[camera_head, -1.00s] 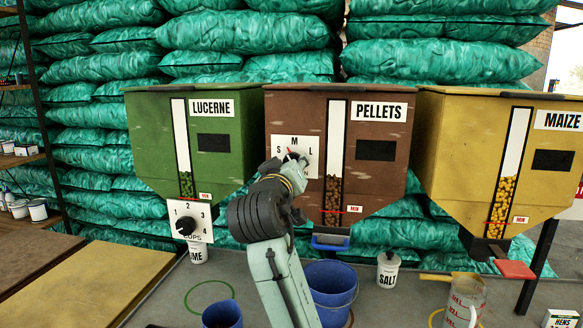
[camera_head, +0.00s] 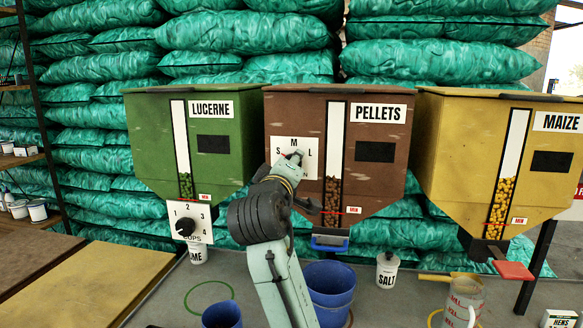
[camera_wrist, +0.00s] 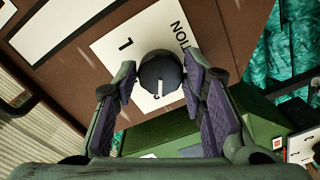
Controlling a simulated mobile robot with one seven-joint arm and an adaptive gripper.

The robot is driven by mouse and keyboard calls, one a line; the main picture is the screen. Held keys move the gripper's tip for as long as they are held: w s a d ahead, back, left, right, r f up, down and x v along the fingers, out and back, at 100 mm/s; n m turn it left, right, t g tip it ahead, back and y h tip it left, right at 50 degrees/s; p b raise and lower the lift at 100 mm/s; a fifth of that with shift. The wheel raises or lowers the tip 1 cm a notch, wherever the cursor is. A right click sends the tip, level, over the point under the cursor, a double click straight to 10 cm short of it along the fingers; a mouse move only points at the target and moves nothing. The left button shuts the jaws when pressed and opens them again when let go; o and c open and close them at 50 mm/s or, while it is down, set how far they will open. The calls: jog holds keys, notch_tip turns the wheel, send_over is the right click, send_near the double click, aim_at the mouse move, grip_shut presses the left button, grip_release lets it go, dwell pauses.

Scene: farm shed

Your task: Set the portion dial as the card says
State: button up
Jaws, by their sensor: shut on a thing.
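The portion dial's white plate (camera_head: 276,145) is on the front of the brown PELLETS bin (camera_head: 388,185), lettered S, M and L. My gripper (camera_head: 293,157) is in front of this plate and hides the knob in the head view. In the wrist view my gripper (camera_wrist: 163,92) is shut on the dark round knob (camera_wrist: 160,68), one finger on each side. The knob's white pointer mark faces down that picture, toward the partly hidden S. L is at the upper left of the plate (camera_wrist: 113,50); M is hidden. A card lettered HENS (camera_head: 558,319) is cut off at the lower right.
The green LUCERNE bin (camera_head: 150,130) has a numbered dial (camera_head: 187,226) below it. The yellow MAIZE bin (camera_head: 455,145) is at the right. A blue bucket (camera_head: 330,285), a SALT tub (camera_head: 387,268) and a measuring jug (camera_head: 462,300) stand on the worktop.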

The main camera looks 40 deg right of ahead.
jog(key=shift+a, duration=0.1)
jog(key=o, duration=1.1)
jog(key=v, duration=1.2)
